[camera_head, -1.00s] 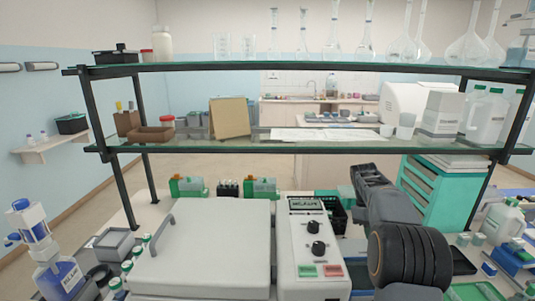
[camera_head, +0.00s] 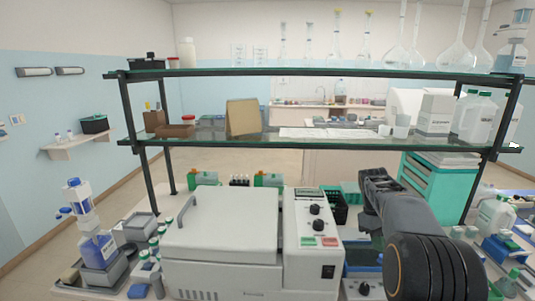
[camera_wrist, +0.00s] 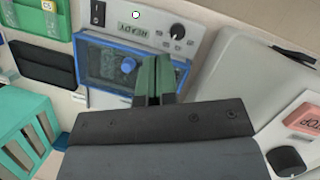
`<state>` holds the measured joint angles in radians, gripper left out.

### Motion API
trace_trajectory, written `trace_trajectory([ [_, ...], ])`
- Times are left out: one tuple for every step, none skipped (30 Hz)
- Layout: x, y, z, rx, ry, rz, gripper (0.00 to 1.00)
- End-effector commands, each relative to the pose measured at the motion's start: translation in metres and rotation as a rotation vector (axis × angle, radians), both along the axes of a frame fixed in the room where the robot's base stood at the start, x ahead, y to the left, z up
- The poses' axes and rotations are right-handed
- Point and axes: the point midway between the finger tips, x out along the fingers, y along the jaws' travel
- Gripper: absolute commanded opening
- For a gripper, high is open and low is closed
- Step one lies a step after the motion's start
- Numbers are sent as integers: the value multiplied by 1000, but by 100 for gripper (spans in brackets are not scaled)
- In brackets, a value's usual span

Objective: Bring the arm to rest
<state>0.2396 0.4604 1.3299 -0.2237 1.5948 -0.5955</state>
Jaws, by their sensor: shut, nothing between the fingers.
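My arm (camera_head: 400,225) stands at the right of the head view, bent, with its dark elbow near the lower edge. My gripper is hidden behind the arm there. In the wrist view my gripper (camera_wrist: 158,64) has its two green-grey fingers together, with nothing between them. They overlap the right part of a blue-framed device (camera_wrist: 122,72) with a blue knob. A grey panel with a READY display (camera_wrist: 134,26) lies beyond it. I cannot tell how far the fingertips are above the device.
A white lidded machine (camera_head: 222,235) with a control panel (camera_head: 313,240) stands left of my arm. A two-level glass shelf (camera_head: 310,72) spans the bench, holding glassware and bottles. Bottles crowd the left and right sides. In the wrist view a teal rack (camera_wrist: 22,115) lies at left.

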Motion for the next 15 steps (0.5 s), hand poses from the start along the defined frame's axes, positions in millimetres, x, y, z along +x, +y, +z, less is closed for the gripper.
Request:
trace_trajectory([
  [-5,6,5,-2,-20,-5,0],
  [-7,8,7,-2,-33,-7,0],
  [-11,13,10,-3,-51,-14,0],
  [-14,17,12,-4,-66,-18,0],
  [-17,21,14,-4,-82,-23,0],
  [-22,26,17,-5,-103,-30,0],
  [-26,31,20,-5,-120,-35,0],
  [-31,35,22,-5,-139,-43,0],
  [-38,42,25,-2,-166,-53,0],
  [-43,47,27,-1,-188,-61,0],
  [-49,53,29,0,-212,-69,0],
  [-59,61,31,5,-245,-83,0],
  [-67,68,32,10,-275,-95,0],
  [-76,75,33,15,-305,-110,0],
  [-89,84,33,23,-348,-129,0],
])
